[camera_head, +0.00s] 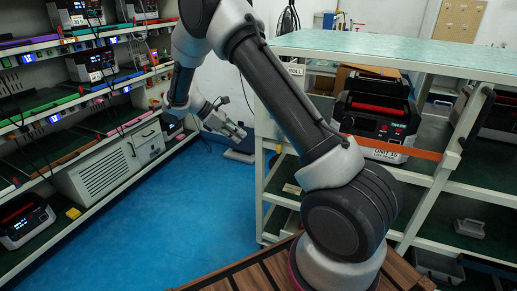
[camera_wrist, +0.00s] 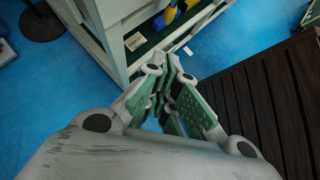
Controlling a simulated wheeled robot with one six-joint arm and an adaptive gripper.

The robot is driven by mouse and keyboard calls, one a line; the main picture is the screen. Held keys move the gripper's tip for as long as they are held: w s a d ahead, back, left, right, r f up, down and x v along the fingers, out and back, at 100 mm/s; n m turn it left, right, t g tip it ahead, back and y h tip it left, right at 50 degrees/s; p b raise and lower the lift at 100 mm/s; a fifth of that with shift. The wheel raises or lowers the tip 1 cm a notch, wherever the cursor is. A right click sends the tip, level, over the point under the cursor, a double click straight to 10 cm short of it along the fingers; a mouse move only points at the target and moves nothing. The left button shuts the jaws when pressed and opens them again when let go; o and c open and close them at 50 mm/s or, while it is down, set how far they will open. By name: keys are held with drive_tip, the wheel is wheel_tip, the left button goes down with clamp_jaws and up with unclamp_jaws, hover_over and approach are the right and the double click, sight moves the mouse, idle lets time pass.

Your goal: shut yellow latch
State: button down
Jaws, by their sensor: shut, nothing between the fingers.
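My gripper (camera_head: 228,130) hangs over the blue floor in the aisle between the racks in the head view. In the wrist view its green-padded fingers (camera_wrist: 171,72) are shut and empty. They point toward the lower edge of a pale rack (camera_wrist: 118,40). I cannot make out a yellow latch for certain. A small yellow piece (camera_head: 73,213) sits on the lower shelf of the left rack, well apart from my gripper. A yellow piece (camera_wrist: 170,15) also shows on the pale rack's shelf in the wrist view; whether either is the latch I cannot tell.
The left rack (camera_head: 100,200) holds several devices and coloured trays. The right rack (camera_head: 340,47) holds a device (camera_head: 375,120) behind an orange strap (camera_head: 395,149). Blue floor (camera_head: 190,220) is clear between them. A dark round base (camera_wrist: 42,25) stands on the floor.

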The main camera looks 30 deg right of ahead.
drive_tip(key=shift+f, duration=0.15)
drive_tip(key=d+r+x, duration=0.2)
drive_tip(key=x, duration=1)
drive_tip(key=shift+s+d+f, duration=0.2)
drive_tip(key=shift+s+d, duration=0.05)
drive_tip(key=shift+s, duration=0.2)
